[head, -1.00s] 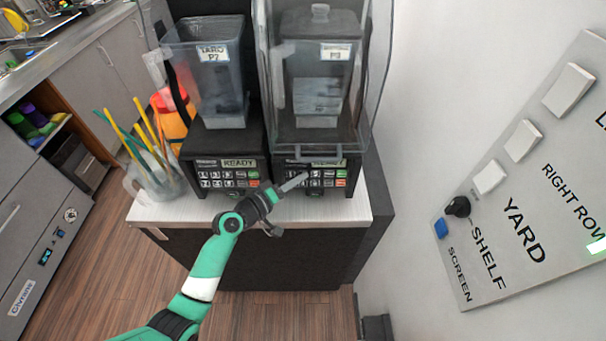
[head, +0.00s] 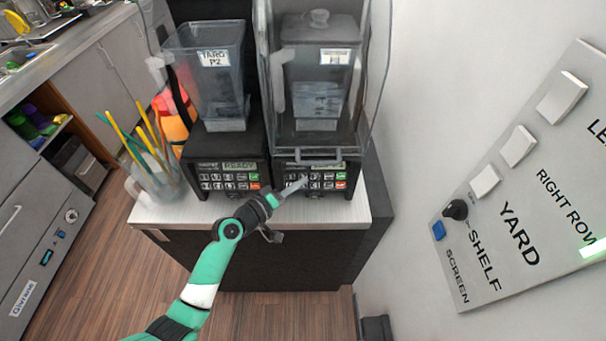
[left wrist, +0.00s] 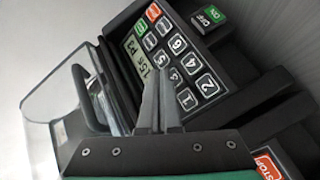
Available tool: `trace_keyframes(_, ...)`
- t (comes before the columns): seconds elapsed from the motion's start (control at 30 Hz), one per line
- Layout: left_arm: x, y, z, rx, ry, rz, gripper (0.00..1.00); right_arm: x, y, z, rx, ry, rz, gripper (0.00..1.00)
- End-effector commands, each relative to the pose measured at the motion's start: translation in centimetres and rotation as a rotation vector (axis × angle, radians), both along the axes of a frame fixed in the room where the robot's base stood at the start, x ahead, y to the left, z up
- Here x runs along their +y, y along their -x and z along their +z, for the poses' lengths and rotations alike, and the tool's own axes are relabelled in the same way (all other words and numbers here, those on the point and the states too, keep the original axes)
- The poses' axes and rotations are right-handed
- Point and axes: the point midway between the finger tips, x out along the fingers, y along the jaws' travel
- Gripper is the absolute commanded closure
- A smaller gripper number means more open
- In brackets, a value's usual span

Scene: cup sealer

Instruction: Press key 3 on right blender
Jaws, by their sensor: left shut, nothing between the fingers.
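The right blender (head: 318,85) stands on the white counter with a clear hood around its jar. Its black keypad (head: 325,180) has small pale number keys and a display (head: 325,163). My left gripper (head: 303,182) is shut and empty, its tips over the left part of this keypad. In the left wrist view the shut fingers (left wrist: 158,82) point at the number keys (left wrist: 188,75) and cover part of the panel. The lit display (left wrist: 146,68) there seems to end in P3. Whether the tips touch a key cannot be told. My right gripper is not in view.
The left blender (head: 215,75) stands close beside it, its display (head: 240,166) reading READY. A clear pitcher (head: 155,182) with colored sticks is at the counter's left. A wall panel (head: 520,190) with switches is at right. The counter's front edge (head: 250,218) is under my arm.

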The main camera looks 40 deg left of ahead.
Motion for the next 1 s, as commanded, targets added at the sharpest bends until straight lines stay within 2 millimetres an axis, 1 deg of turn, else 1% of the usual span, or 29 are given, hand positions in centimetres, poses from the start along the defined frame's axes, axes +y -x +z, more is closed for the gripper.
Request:
trace_keyframes(0.27,-0.1,0.1,0.1,0.0,0.0,0.0,1.0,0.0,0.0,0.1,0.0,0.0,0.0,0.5)
trace_keyframes(0.5,-1.6,1.4,1.0,0.001,0.001,-0.002,1.0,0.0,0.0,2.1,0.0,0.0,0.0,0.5)
trace_keyframes(0.73,-3.1,2.9,1.6,0.001,0.001,-0.002,1.0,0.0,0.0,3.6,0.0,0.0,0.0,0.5)
trace_keyframes(1.0,-3.4,3.3,1.5,-0.001,0.001,0.0,1.0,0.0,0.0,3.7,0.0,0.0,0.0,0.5)
